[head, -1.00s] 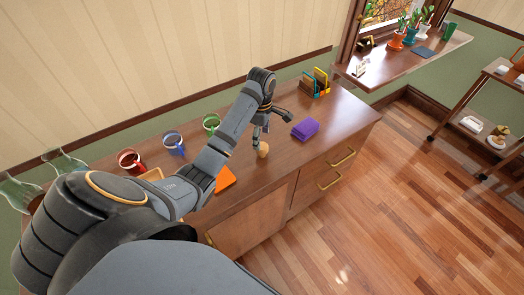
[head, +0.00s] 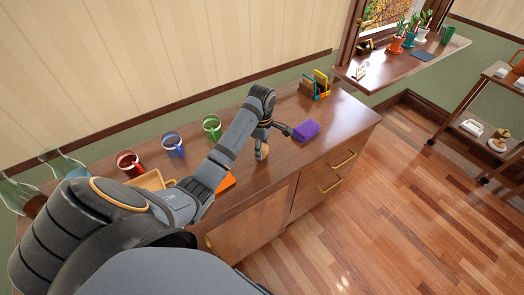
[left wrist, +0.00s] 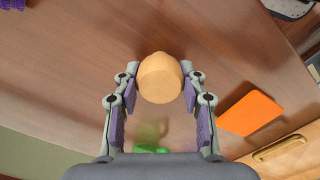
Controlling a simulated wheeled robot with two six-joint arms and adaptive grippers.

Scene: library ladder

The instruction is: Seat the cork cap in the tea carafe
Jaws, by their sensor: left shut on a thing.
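The cork cap (head: 263,153) is a small tan piece at the front part of the wooden cabinet top. In the left wrist view the cork cap (left wrist: 160,80) sits between the two finger pads. My left gripper (head: 262,148) is shut on it, low over the top; I cannot tell whether the cap still touches the wood. Two clear greenish glass carafes (head: 62,164) stand at the far left end, partly hidden by my arm. Something brown shows in the nearer one (head: 18,194). I cannot tell which is the tea carafe. My right gripper is not in view.
Red (head: 129,163), blue (head: 173,145) and green (head: 212,128) mugs stand along the back. A tan tray (head: 150,180) and an orange flat piece (head: 228,182) lie partly behind my arm. A purple folded cloth (head: 305,130) and a file holder (head: 315,85) are to the right.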

